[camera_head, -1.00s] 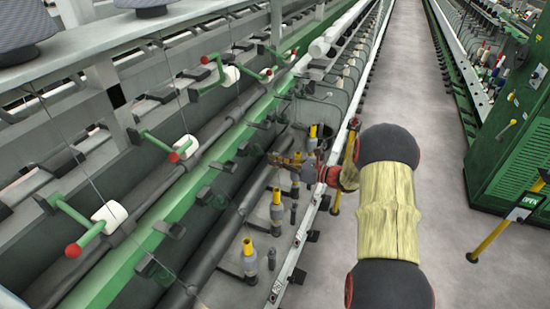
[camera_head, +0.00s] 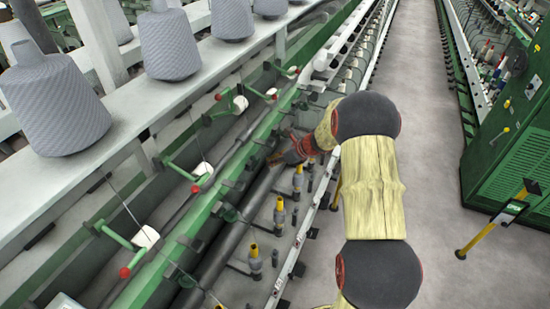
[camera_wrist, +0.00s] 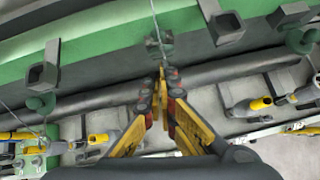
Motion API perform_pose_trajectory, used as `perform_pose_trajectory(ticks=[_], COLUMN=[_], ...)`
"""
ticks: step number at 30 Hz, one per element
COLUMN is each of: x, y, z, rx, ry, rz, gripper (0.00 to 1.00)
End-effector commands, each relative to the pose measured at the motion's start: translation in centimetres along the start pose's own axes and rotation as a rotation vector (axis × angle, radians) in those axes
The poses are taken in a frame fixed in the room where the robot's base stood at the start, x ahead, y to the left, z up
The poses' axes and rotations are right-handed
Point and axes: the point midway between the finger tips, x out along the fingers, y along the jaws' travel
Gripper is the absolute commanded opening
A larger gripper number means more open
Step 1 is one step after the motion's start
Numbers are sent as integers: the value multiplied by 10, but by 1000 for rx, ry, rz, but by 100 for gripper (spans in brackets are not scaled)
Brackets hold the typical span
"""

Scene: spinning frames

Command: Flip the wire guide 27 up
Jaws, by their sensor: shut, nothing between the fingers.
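Several dark wire guides line the green beam (camera_wrist: 100,57). One guide (camera_wrist: 158,46), with a thin thread running down to it, sits just beyond my fingertips in the wrist view. I read no number on it, so I cannot tell whether it is guide 27. Other guides, on the left (camera_wrist: 43,75) and right (camera_wrist: 225,28), stick out from the beam as square-ended brackets. My gripper (camera_wrist: 161,82) is shut and empty, its tips close to the middle guide; contact is unclear. In the head view my gripper (camera_head: 273,159) is small, beside the beam, partly hidden by my arm.
Spindles with yellow tops (camera_head: 279,216) stand in a row below the beam. A dark roller (camera_wrist: 225,72) runs along it. Red-knobbed green levers (camera_head: 118,235) and grey yarn cones (camera_head: 60,105) are to the left.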

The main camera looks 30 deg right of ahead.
Motion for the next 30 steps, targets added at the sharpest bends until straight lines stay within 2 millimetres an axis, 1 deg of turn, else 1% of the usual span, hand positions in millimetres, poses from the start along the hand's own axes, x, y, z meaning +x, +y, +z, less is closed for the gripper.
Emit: perform_pose_trajectory(ticks=[1,9,30], x=[-2,0,1], y=[1,3,4], z=[7,16,18], rx=[-5,-2,-1], ry=[24,31,30], rz=[-4,-5,-5], gripper=[0,0,0])
